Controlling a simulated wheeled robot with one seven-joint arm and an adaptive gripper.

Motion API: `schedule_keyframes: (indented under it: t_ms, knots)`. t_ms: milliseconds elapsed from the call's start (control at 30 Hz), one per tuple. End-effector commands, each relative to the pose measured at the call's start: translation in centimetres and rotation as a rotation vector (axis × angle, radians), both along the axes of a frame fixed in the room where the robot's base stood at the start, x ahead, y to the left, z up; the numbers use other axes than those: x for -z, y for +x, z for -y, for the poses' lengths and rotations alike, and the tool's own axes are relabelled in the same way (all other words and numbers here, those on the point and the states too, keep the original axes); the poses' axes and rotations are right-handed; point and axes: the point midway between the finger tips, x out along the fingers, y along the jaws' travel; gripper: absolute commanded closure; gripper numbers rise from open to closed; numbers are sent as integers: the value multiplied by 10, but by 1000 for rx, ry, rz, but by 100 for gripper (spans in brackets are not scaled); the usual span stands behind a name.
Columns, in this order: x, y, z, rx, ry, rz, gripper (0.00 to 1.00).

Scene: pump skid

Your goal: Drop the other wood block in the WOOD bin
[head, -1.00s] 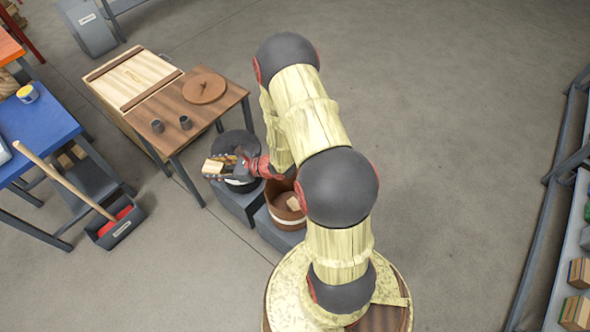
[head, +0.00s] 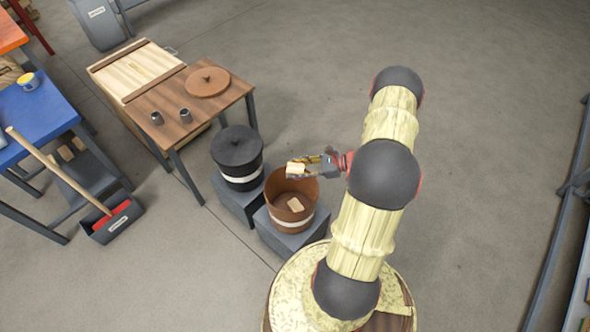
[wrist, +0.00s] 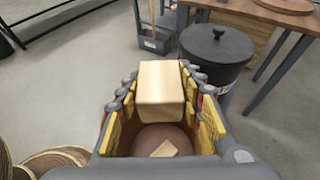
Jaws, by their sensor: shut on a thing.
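My gripper (head: 310,168) is shut on a pale wood block (head: 295,169) and holds it over the open brown bin (head: 277,196). In the wrist view the block (wrist: 161,82) sits between the two finger rows, with the bin's inside beneath it. Another wood block (head: 295,204) lies on the bottom of the brown bin; it also shows in the wrist view (wrist: 164,149). The bin has a pale band around it, and no label text can be read on it.
A black lidded bin (head: 238,150) stands beside the brown bin, each on a grey plinth. A wooden table (head: 200,115) with a round lid (head: 207,82) and two small cups stands behind. A dustpan (head: 112,220) is at left.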

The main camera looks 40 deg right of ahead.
Motion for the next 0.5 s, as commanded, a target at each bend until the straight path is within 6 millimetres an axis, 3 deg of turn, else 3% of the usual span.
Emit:
schedule_keyframes:
  t_ms: [500]
  knots:
    - [53, 1, -1, 0, -1, 1, 88]
